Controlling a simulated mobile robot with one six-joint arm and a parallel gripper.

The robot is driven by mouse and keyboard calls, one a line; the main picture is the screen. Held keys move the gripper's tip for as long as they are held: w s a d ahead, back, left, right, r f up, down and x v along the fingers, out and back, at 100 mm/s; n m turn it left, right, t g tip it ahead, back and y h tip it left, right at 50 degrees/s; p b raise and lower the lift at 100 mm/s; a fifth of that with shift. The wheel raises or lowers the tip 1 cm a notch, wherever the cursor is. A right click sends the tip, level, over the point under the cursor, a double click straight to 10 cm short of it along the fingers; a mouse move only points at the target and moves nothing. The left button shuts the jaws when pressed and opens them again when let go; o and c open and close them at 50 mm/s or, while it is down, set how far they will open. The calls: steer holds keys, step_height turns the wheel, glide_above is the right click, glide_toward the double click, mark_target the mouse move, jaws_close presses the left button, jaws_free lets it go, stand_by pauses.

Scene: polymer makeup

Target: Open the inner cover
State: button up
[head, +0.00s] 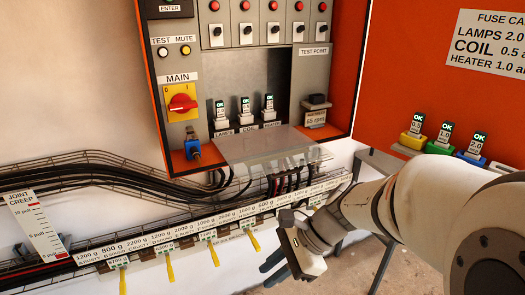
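A clear, greyish flap (265,146), which looks like the inner cover, juts out nearly flat from the lower edge of a recess in the orange cabinet (352,60). The recess above it is uncovered and shows several fuses (245,106) with green OK tags, over labels for lamps, coil and heater. My gripper (298,250) is below and to the right of the flap, apart from it, in front of the labelled rail. Its fingers are seen at a poor angle, so I cannot tell their opening. No held object is clear.
A red rotary switch on a yellow plate (181,103) and a blue-handled key (193,148) are left of the recess. Black cables in a wire tray (120,172) run left. A rail with weight labels (190,231) and yellow tags lies below. Coloured fuse holders (440,142) stand at right.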

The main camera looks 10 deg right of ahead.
steer(key=w+r+m+t+y, duration=0.3)
steer(key=w+m+y, duration=0.3)
steer(key=m, duration=0.4)
steer(key=m+t+h+p, duration=0.1)
steer(key=m+t+p, duration=0.1)
steer(key=m+t, duration=1.35)
glide_toward(286, 173)
step_height(286, 173, up, 3)
steer(key=w+m+g, duration=0.3)
steer(key=m+g, duration=0.1)
steer(key=shift+t, duration=0.25)
steer(key=x, duration=0.2)
steer(key=p+x, duration=0.1)
steer(key=x, duration=0.4)
steer(key=shift+a+f+p, duration=0.35)
steer(key=shift+a+p, duration=0.05)
jaws_close()
